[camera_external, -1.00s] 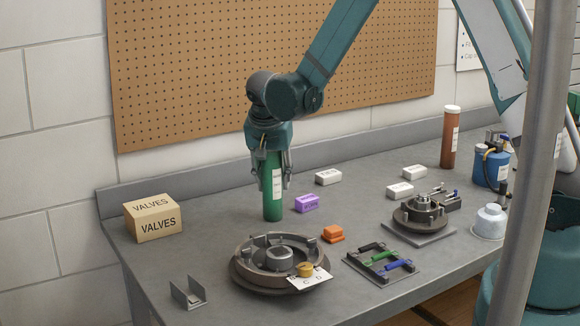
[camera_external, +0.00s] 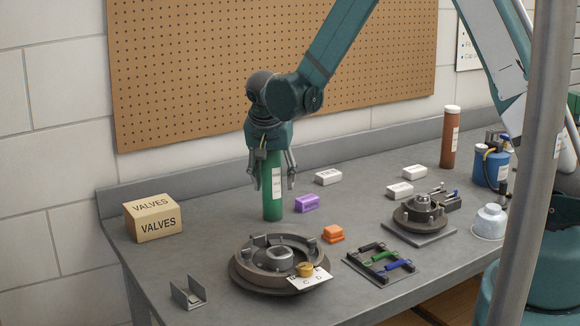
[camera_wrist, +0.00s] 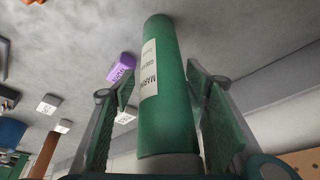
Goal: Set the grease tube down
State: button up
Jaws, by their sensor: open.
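The green grease tube (camera_external: 272,192) stands upright on the grey workbench, with a white label on its side. My gripper (camera_external: 275,172) is above and around it, its fingers spread. In the wrist view the tube (camera_wrist: 165,95) stands between the two open finger pads (camera_wrist: 165,108), with a visible gap on each side. The upper end of the tube is hidden by my gripper in the external view.
A purple box (camera_external: 307,203) lies just right of the tube. A VALVES carton (camera_external: 153,218) stands to the left. A round brake assembly (camera_external: 250,284) is in front. White boxes (camera_external: 328,177) and a brown tube (camera_external: 450,140) are to the right.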

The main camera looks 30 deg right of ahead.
aim_at(271, 153)
jog(key=shift+v, duration=6)
jog(key=o, duration=1.8)
jog(key=shift+r, duration=0.1)
jog(key=v, duration=1.1)
jog(key=shift+r, duration=0.4)
jog(key=shift+s+a, duration=0.1)
jog(key=shift+s, duration=0.05)
